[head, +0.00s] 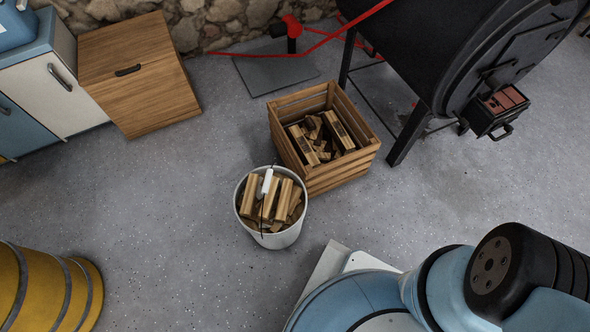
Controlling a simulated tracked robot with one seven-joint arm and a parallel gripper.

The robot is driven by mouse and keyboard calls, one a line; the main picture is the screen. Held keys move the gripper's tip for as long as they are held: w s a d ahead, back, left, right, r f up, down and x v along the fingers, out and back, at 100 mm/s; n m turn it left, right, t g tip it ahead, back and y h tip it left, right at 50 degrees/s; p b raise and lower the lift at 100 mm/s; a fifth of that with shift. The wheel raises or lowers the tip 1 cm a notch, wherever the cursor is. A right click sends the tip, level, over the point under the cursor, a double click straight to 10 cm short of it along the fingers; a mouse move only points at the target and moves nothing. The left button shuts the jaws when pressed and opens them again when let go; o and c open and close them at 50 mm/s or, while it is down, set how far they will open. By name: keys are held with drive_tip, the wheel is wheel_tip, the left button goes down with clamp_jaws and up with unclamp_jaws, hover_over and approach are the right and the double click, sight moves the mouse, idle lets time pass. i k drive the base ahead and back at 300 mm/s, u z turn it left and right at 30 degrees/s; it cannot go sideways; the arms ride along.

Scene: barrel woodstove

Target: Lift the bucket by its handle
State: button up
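The bucket (282,238) is white and round and stands upright on the grey floor near the middle of the head view. It holds several pieces of split wood. Its thin wire handle crosses over the wood, and the white handle grip (266,182) lies near the bucket's far side. My blue and black arm shows at the lower right, apart from the bucket. My gripper is not in view.
A slatted wooden crate (325,179) with firewood stands just behind the bucket to the right. A black barrel stove (430,50) on legs is at the upper right. A wooden cabinet (140,75) is upper left, a yellow barrel (45,290) lower left. Floor left of the bucket is clear.

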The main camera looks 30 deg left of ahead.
sight(275, 235)
drive_tip(key=z, duration=0.35)
drive_tip(key=k, duration=2.3)
drive_tip(key=u, duration=1.5)
drive_tip(key=i, duration=1)
